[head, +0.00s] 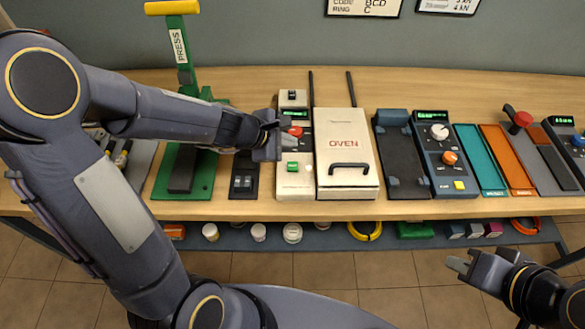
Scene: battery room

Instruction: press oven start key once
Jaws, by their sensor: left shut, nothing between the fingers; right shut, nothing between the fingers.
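The oven (345,133) is a cream box with a dark handle, marked OVEN in red. Its narrow control panel (296,184) stands along its left side, with a lit green display, a red knob (296,131), a green key (292,166) and a small white button (309,168). I cannot read which key is labelled start. My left gripper (285,125) is shut and empty, over the panel at the red knob's height in the picture, and hides part of the panel. Whether it touches is unclear. My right gripper (462,263) is shut and empty, low in front of the table.
A green press (182,90) with a yellow handle stands left of the panel. Right of the oven are a dark device (401,160), a knobbed control box (445,160), and teal and orange trays (481,160). A lower shelf holds rolls and small boxes.

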